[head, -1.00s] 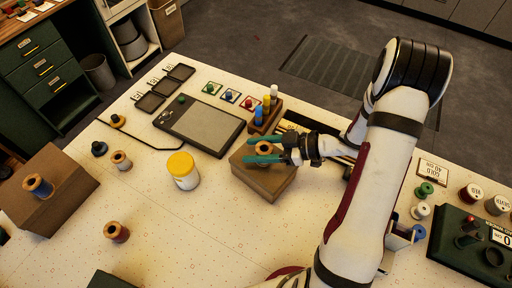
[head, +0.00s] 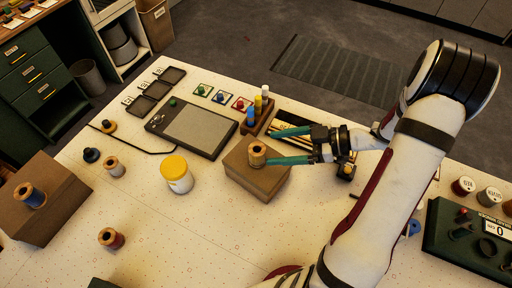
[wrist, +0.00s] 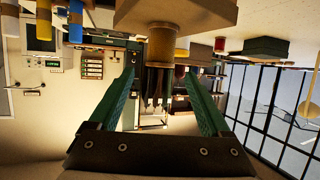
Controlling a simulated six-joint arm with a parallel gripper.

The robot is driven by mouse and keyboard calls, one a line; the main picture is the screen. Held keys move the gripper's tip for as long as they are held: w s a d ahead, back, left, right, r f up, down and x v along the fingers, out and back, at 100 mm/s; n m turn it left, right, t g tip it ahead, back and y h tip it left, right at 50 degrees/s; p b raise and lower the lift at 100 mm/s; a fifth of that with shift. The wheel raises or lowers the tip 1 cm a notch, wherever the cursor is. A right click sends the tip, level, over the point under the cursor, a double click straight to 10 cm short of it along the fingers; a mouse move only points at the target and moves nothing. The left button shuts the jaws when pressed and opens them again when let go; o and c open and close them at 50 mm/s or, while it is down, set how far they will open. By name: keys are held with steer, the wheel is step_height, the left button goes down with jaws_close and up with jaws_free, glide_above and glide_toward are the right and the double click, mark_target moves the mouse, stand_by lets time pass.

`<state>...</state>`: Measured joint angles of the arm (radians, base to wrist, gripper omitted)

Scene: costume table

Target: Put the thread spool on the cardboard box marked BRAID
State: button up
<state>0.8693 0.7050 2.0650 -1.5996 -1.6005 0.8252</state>
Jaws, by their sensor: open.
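A wooden thread spool (head: 257,154) stands upright on a brown cardboard box (head: 262,184) in the middle of the table. My gripper (head: 271,147) is open at the box, with its green fingers spread and the spool near their tips. In the wrist view, the box (wrist: 190,14) shows upside down at the top, with the spool (wrist: 160,38) against it, between and beyond the open fingers (wrist: 159,72). No marking on this box can be read.
A yellow-lidded jar (head: 177,174) stands left of the middle box. A grey tablet (head: 198,130) and a wooden holder with bottles (head: 258,115) lie behind it. Loose spools (head: 111,238) stand at the left. The front middle is clear.

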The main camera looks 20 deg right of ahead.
steer(key=v, duration=0.3)
steer(key=shift+s+d, duration=0.1)
steer(key=w+d+r+m+t+h, duration=0.55)
steer(key=w+r+m+h, duration=0.25)
steer(key=w+h, duration=0.45)
steer(key=s+a+m+g, duration=0.3)
steer(key=s+a, duration=0.3)
steer(key=s, duration=0.4)
steer(key=s+a+m+g+y, duration=0.1)
steer(key=s+a+m+g, duration=0.2)
steer(key=s+a, duration=0.4)
steer(key=s+a+m+g+y, duration=0.1)
steer(key=s+a+m+g, duration=0.3)
steer(key=s, duration=0.9)
steer(key=a+g, duration=0.1)
steer(key=a, duration=0.1)
steer(key=shift+a+f+g, duration=0.35)
